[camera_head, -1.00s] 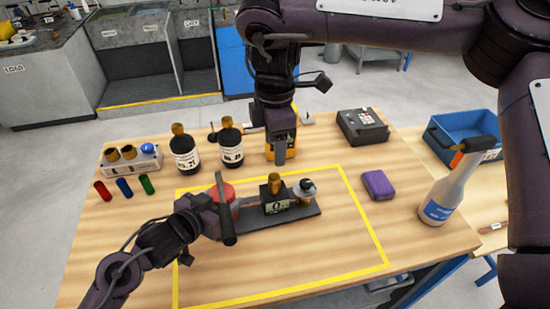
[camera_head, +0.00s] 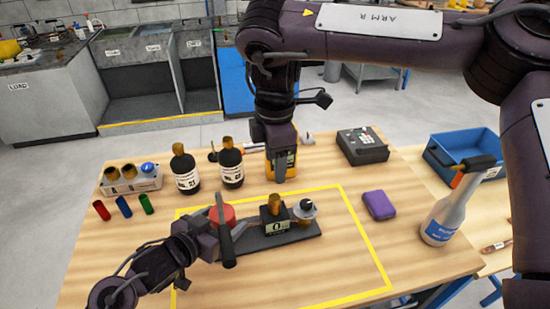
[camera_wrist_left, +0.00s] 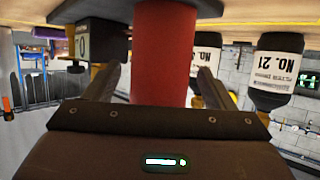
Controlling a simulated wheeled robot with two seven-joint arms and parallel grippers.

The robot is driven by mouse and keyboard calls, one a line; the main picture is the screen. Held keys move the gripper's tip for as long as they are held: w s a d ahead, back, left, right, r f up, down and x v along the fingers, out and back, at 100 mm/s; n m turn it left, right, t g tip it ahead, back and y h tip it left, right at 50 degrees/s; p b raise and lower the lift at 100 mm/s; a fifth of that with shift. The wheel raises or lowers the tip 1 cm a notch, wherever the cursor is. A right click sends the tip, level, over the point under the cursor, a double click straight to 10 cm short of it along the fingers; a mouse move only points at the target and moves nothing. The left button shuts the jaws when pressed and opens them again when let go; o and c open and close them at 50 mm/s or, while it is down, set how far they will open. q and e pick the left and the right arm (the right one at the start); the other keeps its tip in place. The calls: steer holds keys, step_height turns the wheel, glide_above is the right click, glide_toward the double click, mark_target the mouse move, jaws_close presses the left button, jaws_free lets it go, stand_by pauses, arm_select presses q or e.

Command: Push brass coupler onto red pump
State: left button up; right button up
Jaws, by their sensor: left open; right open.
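The red pump (camera_head: 222,214) stands at the left end of a dark base plate (camera_head: 285,236). In the left wrist view its red body (camera_wrist_left: 163,52) is between my two fingers. My left gripper (camera_head: 222,228) is open around it, and its near finger hides part of the pump. A black gauge box (camera_head: 275,224) with a brass cap (camera_head: 274,203) stands mid-plate, with a round silver-and-black fitting (camera_head: 305,209) to its right. I cannot tell which brass part is the coupler. My right gripper (camera_head: 282,168) points down behind the plate, open and apparently empty.
Behind stand two black bottles (camera_head: 185,175), a white rack with brass pieces (camera_head: 130,182) and a yellow device (camera_head: 270,163). A purple sponge (camera_head: 379,205), spray bottle (camera_head: 445,208) and blue bin (camera_head: 462,155) are right. The front of the yellow-taped area is clear.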

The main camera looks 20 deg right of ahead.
arm_select(q)
steer(key=v, duration=0.7)
steer(key=shift+s, duration=0.1)
